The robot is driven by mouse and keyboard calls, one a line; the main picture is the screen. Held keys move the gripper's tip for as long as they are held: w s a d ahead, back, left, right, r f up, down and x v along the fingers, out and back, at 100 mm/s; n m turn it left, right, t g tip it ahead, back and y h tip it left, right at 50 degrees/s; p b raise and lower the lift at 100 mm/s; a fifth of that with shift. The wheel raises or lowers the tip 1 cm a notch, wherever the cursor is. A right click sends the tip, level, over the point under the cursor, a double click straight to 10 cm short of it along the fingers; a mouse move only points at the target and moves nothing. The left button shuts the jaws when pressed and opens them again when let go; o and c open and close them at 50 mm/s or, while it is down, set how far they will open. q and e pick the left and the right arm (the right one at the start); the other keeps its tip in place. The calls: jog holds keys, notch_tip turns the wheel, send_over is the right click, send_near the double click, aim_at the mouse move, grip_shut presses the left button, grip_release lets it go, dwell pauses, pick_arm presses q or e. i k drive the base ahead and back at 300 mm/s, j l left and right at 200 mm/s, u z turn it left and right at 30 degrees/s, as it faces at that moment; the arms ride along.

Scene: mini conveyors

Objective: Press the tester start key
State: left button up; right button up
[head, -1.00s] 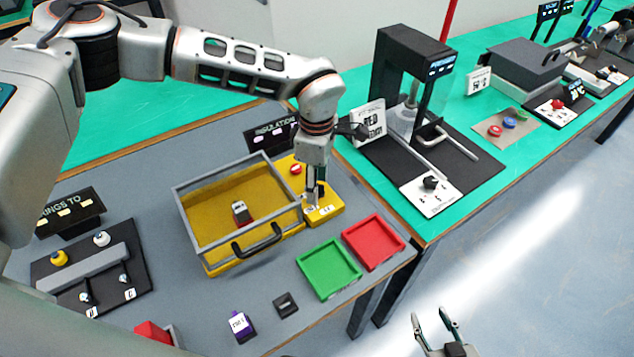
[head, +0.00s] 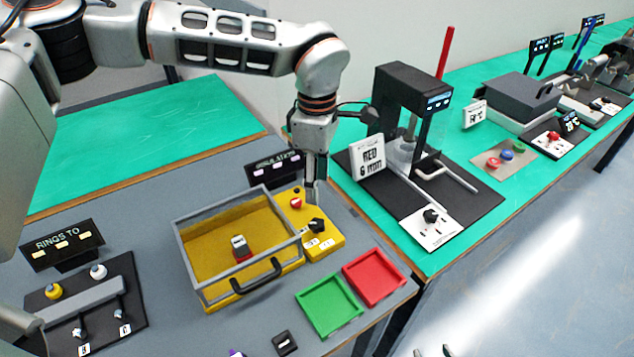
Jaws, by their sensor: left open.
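The yellow insulation tester (head: 325,245) stands at the right of the grey table, with a tray under a grey-framed cover (head: 190,262). Its yellow panel has a red button (head: 296,203), a small dark spot behind it and a black knob (head: 316,226) near the front labels. I cannot read which one is the start key. My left gripper (head: 313,198) points down over the panel, just right of the red button and behind the knob, open and empty. My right gripper (head: 432,352) shows only its parted fingertips at the bottom edge.
A dark display sign (head: 275,170) stands behind the tester. Green (head: 328,305) and red (head: 374,276) trays lie in front. A ring fixture (head: 85,305) is at the left.

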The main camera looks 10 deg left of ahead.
aim_at(296, 202)
jog(key=k+l, duration=0.15)
jog(key=k, duration=0.35)
jog(key=k+l, duration=0.15)
jog(key=k, duration=0.35)
